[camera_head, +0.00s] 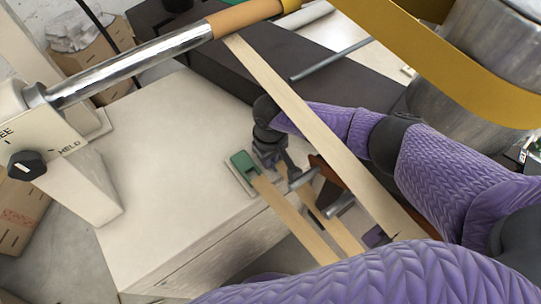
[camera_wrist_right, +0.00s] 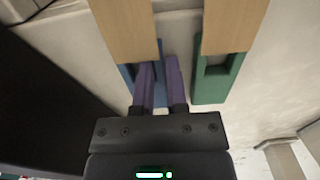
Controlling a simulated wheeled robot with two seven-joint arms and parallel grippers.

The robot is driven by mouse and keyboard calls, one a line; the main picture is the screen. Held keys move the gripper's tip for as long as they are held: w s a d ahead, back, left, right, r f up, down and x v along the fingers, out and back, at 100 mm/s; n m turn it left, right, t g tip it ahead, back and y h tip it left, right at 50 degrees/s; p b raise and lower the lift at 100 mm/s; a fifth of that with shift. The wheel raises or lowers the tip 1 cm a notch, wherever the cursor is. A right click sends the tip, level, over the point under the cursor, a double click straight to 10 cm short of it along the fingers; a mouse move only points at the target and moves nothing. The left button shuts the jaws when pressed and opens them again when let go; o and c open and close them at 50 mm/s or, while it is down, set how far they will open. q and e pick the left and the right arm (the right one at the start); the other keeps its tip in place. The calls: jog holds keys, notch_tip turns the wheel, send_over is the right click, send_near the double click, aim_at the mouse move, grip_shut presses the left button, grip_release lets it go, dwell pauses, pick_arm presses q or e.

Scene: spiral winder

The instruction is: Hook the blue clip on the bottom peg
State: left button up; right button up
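The blue clip (camera_wrist_right: 127,78) sits at the end of a tan strip (camera_wrist_right: 125,28) in the right wrist view. The purple fingers of my right gripper (camera_wrist_right: 159,66) straddle its right side and hide part of it. They look closed on that side rail. In the head view, my right gripper (camera_head: 284,168) is beside the cabinet's edge, where the blue clip cannot be made out. Short metal rods (camera_head: 341,205) stick out just right of it; I cannot tell which is the bottom peg. My left gripper is not in view.
A green clip (camera_head: 242,162) on another strip lies close left of my right gripper, over the white cabinet top (camera_head: 170,165). A long tan strip (camera_head: 300,112) slants past my right arm. A metal bar (camera_head: 130,67) crosses upper left. The cabinet top's left part is clear.

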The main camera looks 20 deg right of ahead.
jog(key=o, duration=0.3)
jog(key=r+p, duration=0.1)
jog(key=r, duration=0.2)
jog(key=r+p, duration=0.1)
jog(key=r, duration=0.3)
jog(key=r+p, duration=0.2)
jog(key=r, duration=0.1)
jog(key=shift+w+r, duration=0.15)
jog(key=shift+w, duration=0.15)
